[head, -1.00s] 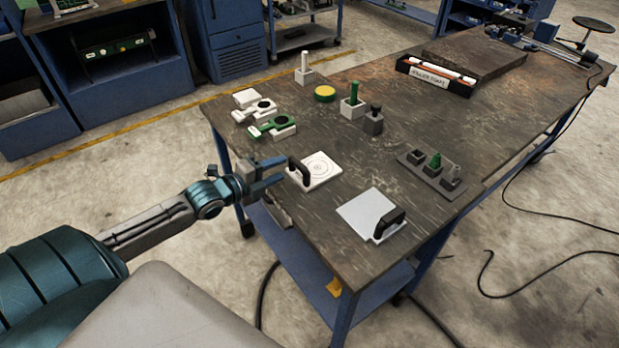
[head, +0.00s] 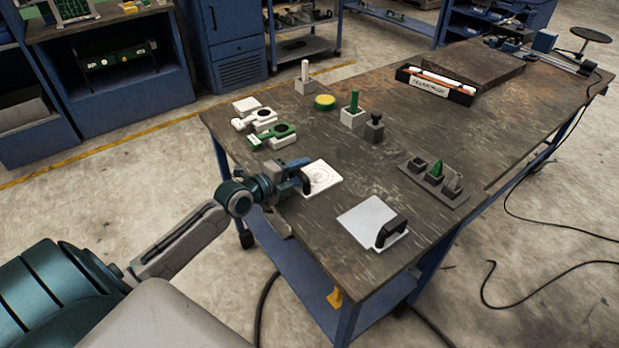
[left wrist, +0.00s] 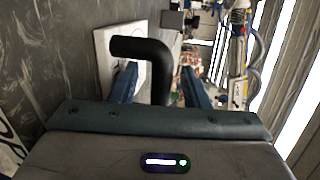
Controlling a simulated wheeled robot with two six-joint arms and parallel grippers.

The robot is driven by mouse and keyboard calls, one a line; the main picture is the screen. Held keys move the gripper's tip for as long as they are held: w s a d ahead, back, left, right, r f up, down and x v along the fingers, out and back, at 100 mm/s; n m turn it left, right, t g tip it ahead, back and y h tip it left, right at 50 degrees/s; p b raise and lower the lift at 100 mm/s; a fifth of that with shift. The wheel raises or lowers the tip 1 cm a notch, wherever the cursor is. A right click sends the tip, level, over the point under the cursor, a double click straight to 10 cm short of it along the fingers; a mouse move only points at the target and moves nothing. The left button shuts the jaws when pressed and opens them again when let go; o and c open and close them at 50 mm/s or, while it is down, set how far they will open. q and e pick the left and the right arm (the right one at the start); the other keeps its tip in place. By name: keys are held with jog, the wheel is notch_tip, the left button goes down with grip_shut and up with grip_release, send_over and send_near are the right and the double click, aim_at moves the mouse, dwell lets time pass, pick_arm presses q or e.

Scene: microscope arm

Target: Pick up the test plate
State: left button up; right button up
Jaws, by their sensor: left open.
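A white square plate with printed rings (head: 322,178) lies flat near the left edge of the table; it fits the test plate. Its black handle (left wrist: 155,58) rises from the plate in the left wrist view. My left gripper (head: 300,173) is at the handle side of this plate, and its arm partly hides the handle. In the left wrist view its two blue fingers (left wrist: 160,85) are open, with the handle between them. I cannot tell whether either finger touches it. My right gripper is not in view.
A plain pale plate with a black handle (head: 368,220) lies nearer the front edge. White and green parts (head: 270,136) lie behind the ringed plate. A dark holder with small pegs (head: 433,183) is at the right. The table middle is mostly clear.

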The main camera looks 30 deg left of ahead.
pick_arm(q)
grip_shut()
jog(key=shift+r, duration=0.1)
